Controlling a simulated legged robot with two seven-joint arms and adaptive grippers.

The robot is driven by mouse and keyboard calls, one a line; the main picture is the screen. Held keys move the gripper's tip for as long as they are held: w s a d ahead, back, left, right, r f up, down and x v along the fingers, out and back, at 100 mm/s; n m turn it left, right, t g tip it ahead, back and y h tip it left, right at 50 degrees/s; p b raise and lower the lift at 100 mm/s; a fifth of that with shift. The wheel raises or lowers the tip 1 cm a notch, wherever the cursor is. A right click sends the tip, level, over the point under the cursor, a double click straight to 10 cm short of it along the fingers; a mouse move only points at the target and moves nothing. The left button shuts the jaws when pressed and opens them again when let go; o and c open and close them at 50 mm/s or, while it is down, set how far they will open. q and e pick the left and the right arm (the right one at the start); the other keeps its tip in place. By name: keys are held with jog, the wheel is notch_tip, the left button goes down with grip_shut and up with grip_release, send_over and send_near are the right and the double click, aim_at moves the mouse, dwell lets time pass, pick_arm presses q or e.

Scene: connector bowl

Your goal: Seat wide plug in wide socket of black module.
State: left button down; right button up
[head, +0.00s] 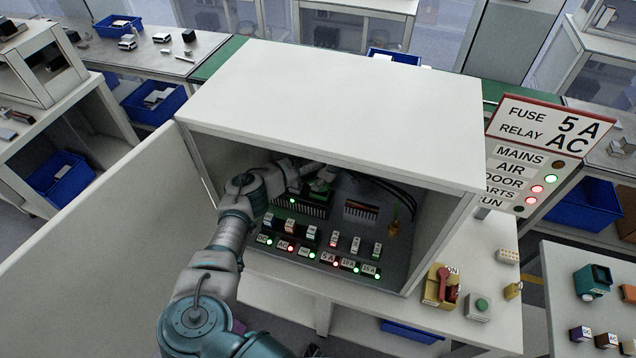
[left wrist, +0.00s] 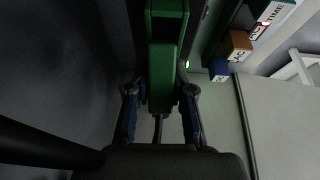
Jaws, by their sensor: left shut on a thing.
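My left arm reaches into the open cabinet, and its gripper (head: 318,174) is at the back of it. In the left wrist view the gripper (left wrist: 160,96) is shut on a green plug (left wrist: 166,50), with a finger on each side. A cable trails from the plug's near end. The green plug also shows in the head view (head: 320,187), partly behind the gripper, at the upper edge of a dark module (head: 312,210) with pale slots. I cannot tell whether the plug is in a socket or just above it. My right gripper is not in view.
The white cabinet (head: 340,95) has walls and a roof close around the arm; its door (head: 110,225) stands open at left. A second slotted block (head: 360,211), black cables and several labelled fuses and relays with lights are inside. A red switch (head: 441,284) sits outside at right.

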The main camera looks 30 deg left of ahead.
pick_arm(q)
jog(key=c, duration=1.2)
grip_release()
jog(key=shift+s+d+f, duration=0.15)
jog(key=shift+s+f, duration=0.1)
jog(key=shift+f, duration=0.3)
jog(key=shift+o, duration=0.9)
jog(key=shift+w, duration=0.15)
jog(key=shift+w+a, duration=0.15)
jog(key=shift+a, duration=0.1)
jog(key=shift+d+f+b, duration=0.1)
jog(key=shift+b, duration=0.95)
jog(key=v, duration=0.9)
jog(key=shift+w+r+b, duration=0.25)
jog(key=shift+r+b, duration=0.1)
jog(key=p+v, duration=0.2)
jog(key=v, duration=0.6)
jog(key=shift+f, duration=0.1)
